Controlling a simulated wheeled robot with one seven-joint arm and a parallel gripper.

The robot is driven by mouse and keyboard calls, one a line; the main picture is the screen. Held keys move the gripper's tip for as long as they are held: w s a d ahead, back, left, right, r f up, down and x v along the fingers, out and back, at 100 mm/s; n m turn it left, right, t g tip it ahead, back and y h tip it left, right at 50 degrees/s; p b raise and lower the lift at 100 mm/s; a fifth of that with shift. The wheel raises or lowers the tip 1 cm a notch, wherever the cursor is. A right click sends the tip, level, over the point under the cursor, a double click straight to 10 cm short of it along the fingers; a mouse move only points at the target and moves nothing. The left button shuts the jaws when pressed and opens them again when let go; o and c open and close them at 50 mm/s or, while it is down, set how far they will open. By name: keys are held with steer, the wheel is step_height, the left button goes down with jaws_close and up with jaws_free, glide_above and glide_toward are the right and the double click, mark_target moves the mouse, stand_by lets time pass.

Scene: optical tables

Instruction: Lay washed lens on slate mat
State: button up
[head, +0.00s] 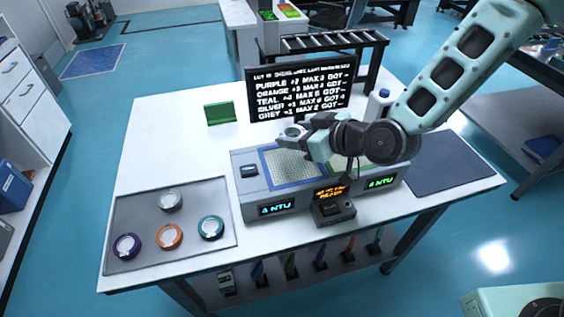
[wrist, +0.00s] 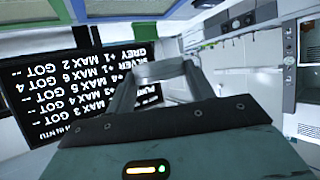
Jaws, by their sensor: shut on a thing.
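My gripper (head: 305,135) is shut on a pale silver-grey lens (head: 291,132), held above the left bath of the wash station (head: 240,190). In the wrist view the lens (wrist: 160,70) shows between the two fingers, its shape partly hidden. The dark slate mat (head: 450,165) lies bare on the table right of the station. On the grey mat (head: 140,205) at left lie a purple lens (head: 127,245), an orange lens (head: 169,236), a teal lens (head: 211,227) and a grey lens (head: 170,200).
A black board (head: 300,90) behind the station lists lens colours; its silver line reads GOT 4. A white bottle (head: 378,102) stands behind my wrist. A green block (head: 219,113) stands at the back left. A small box with an orange display (head: 331,205) fronts the station.

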mark_target(295, 172)
steer(key=shift+a, duration=0.1)
step_height(295, 172, down, 9)
steer(key=shift+p, duration=0.9)
steer(key=shift+f, duration=0.3)
steer(key=shift+f+b, duration=0.25)
steer(key=shift+b, duration=0.05)
steer(key=o, duration=1.1)
steer(key=shift+c, duration=0.2)
steer(key=shift+r+p, duration=0.1)
steer(key=shift+p, duration=0.3)
